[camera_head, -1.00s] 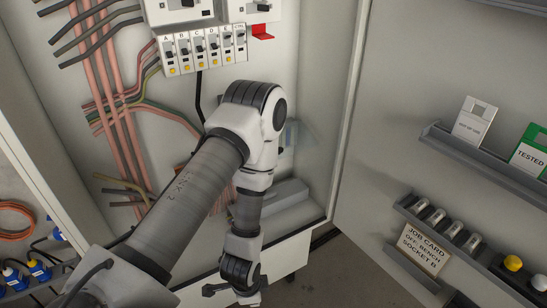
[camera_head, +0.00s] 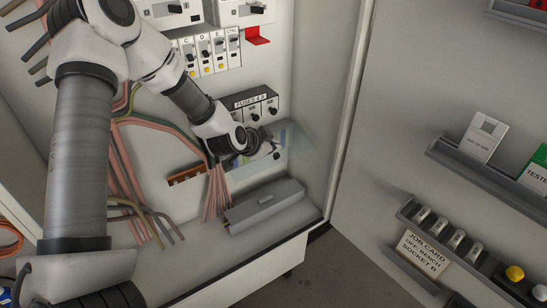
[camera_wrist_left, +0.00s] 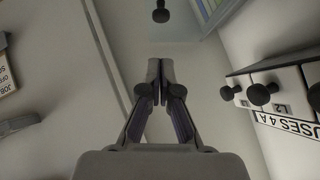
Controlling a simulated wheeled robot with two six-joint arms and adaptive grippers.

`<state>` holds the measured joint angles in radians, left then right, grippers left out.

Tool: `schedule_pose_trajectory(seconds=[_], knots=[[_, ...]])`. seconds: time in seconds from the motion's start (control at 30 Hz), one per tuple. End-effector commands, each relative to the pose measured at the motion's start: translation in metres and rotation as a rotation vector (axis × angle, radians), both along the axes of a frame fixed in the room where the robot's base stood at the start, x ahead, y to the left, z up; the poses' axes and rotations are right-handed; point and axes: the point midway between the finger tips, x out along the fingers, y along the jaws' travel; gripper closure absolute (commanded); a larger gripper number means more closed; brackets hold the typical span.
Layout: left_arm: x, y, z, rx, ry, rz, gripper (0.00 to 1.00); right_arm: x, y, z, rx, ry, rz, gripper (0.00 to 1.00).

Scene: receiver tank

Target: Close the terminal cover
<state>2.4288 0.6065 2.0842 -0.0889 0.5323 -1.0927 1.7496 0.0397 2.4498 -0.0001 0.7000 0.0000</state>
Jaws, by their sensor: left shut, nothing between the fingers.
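A clear, see-through panel (camera_head: 298,142) that looks like the terminal cover stands out from the cabinet's back wall below the fuses. A black knob (camera_head: 277,155) shows by it. In the left wrist view, a black knob (camera_wrist_left: 160,12) is ahead of the fingertips, with a pale blue-edged panel (camera_wrist_left: 212,10) beside it. My left gripper (camera_head: 264,150) is shut and empty, close to the panel and knob; it also shows in the left wrist view (camera_wrist_left: 160,75), apart from the knob. The gripper hides part of the panel. My right gripper is not in view.
The fuse row (camera_head: 255,105) is just above my gripper, and the breakers (camera_head: 205,52) are higher. Pink wires (camera_head: 216,192) and an orange-brown terminal strip (camera_head: 187,174) lie to the left. A grey box (camera_head: 265,205) is below. The open door (camera_head: 385,130) bounds the right.

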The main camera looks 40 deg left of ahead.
Motion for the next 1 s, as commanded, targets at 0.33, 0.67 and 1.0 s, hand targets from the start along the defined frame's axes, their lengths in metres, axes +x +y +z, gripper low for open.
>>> schedule_pose_trajectory(seconds=[0.33, 0.67, 1.0], knots=[[0.022, 0.013, -0.045, -0.001, 0.001, 0.002, 1.0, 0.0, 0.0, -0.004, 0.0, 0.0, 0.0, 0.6], [0.023, 0.014, -0.048, 0.0, -0.001, 0.0, 1.0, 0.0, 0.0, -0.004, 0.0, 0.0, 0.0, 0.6], [0.032, 0.013, -0.056, 0.086, -0.033, -0.001, 1.0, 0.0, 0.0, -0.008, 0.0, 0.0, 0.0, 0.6]])
